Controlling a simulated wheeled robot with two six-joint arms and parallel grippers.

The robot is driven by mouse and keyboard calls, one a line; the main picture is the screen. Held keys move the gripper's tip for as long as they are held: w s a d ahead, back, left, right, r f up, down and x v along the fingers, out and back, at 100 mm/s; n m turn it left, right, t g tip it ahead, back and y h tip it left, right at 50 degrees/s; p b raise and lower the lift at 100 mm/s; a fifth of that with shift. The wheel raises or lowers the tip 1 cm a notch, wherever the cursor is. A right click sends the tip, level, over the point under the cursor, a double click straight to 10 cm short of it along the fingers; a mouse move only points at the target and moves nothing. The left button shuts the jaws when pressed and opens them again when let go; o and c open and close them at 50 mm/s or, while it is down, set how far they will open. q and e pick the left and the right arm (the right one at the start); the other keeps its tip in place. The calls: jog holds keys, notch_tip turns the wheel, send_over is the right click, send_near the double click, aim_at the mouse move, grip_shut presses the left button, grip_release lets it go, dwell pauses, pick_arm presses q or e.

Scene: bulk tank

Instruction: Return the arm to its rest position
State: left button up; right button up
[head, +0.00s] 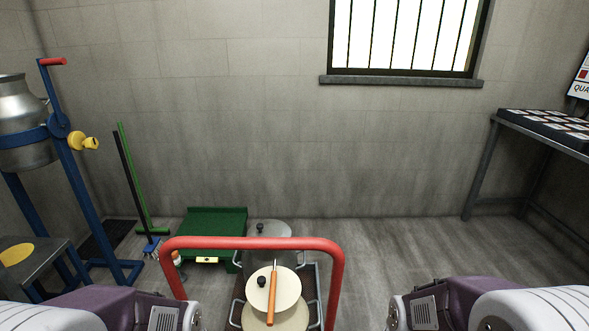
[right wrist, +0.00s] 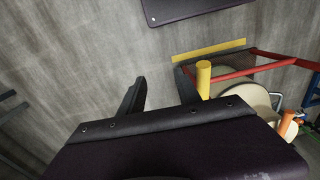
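Both of my arms show in the head view only as purple and white links at the bottom left and bottom right. My left gripper is outside the frames. My right gripper (right wrist: 158,88) shows in the right wrist view, with its two dark fingers apart and nothing visible between them. Grey floor shows beyond the gap. The yellow post and red bars of a cart lie just right of the fingers in that view; I cannot tell the exact distance.
A green box (head: 212,222) is beyond. A blue stand (head: 80,190) with a metal can is left, a table (head: 540,133) right. Floor right of the cart is clear.

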notch_tip(320, 180, up, 37)
jog(key=t+p, duration=0.1)
jog(key=p, duration=3.5)
jog(key=shift+w+a+f, duration=0.2)
jog(key=shift+w+a, duration=0.05)
jog(key=shift+w, duration=0.05)
